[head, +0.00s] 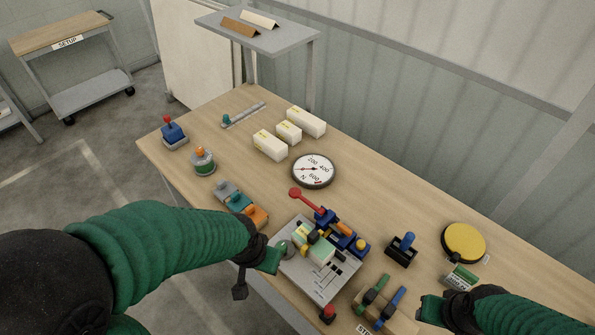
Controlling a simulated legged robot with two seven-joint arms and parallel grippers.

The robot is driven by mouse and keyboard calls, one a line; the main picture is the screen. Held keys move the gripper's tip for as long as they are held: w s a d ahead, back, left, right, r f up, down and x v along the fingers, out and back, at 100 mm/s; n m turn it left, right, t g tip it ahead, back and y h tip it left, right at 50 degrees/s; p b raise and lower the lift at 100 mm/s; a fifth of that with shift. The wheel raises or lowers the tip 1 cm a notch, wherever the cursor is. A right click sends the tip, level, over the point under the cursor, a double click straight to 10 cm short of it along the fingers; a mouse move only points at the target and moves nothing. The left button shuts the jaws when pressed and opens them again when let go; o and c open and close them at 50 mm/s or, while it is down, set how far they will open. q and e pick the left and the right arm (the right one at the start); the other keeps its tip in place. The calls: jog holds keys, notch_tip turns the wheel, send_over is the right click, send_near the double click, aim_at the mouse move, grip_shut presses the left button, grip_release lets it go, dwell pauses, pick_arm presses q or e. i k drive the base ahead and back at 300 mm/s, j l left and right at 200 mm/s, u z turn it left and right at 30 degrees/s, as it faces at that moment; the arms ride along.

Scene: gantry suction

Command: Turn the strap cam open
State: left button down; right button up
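A grey fixture plate (325,286) lies on the table in front of me. At its far side is a blue mechanism (326,217) with a red-knobbed lever (304,199) pointing up and left; I cannot tell for certain which part is the strap cam. Yellow, orange and pale green blocks (322,252) sit on the plate. My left gripper (262,268) is at the plate's left edge, beside a grey round knob; its fingers are partly hidden and no held thing shows. My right gripper (434,306) is low at the right, near the green and blue handles, apart from the plate.
A round gauge (313,170) and white boxes (270,145) stand behind the plate. A blue-handled switch (402,247) and a yellow disc (464,242) are at right. Coloured blocks (240,202) lie left of the plate. A raised grey shelf (258,32) stands behind.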

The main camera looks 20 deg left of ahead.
aim_at(343, 229)
jog(key=k, duration=0.5)
jog(key=i+j+u, duration=0.25)
jog(key=u, duration=0.15)
jog(key=i+j+u, duration=0.15)
jog(key=i+u, duration=0.25)
jog(key=k, duration=0.1)
